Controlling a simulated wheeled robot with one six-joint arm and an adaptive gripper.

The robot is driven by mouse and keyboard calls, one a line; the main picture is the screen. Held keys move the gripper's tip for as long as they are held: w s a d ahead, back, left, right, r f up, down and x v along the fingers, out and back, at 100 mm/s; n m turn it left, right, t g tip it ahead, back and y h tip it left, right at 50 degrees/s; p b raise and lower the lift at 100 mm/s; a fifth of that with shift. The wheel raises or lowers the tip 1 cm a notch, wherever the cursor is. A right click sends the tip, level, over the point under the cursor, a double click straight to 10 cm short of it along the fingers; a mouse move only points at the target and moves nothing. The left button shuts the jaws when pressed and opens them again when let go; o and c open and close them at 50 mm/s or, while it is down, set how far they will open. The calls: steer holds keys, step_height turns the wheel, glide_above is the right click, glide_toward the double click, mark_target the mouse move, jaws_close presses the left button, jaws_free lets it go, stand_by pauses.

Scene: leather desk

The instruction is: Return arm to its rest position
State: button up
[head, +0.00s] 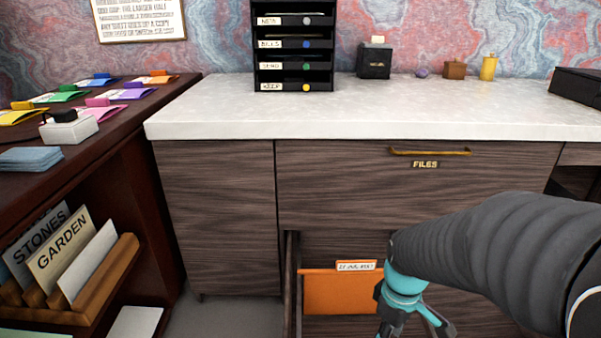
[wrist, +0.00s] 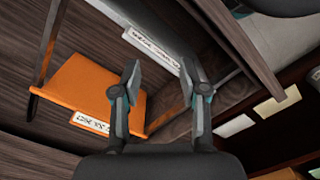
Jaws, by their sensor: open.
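My gripper (head: 417,325) is low at the right of the head view, in front of the dark wood cabinet. It also shows in the wrist view (wrist: 160,82), where its two fingers are apart with nothing between them. Beside it, an orange folder (head: 335,293) with a white label tab hangs in an open lower drawer. The same folder shows in the wrist view (wrist: 92,95), left of the fingers. My arm reaches in from the right and hides part of the drawer.
The FILES drawer (head: 425,185) above is shut, with a brass handle (head: 430,152). The white counter (head: 215,108) holds a black labelled tray stack (head: 293,45) and small items. A dark side desk (head: 105,150) at left carries colored cards, with a wooden rack (head: 100,285) below.

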steer(key=s+a+r+m+t+p, duration=0.1)
steer(key=s+r+m+t+p, duration=0.2)
steer(key=r, duration=0.8)
steer(key=s+a+r+m+t+p, duration=0.1)
steer(key=s+r+m+t+p, duration=0.1)
steer(key=r, duration=0.9)
steer(key=s+m+p, duration=0.1)
steer(key=s+m, duration=0.1)
steer(key=m, duration=0.1)
steer(key=shift+s+t+p, duration=0.15)
steer(key=shift+t+p, duration=0.2)
steer(key=shift+t, duration=0.05)
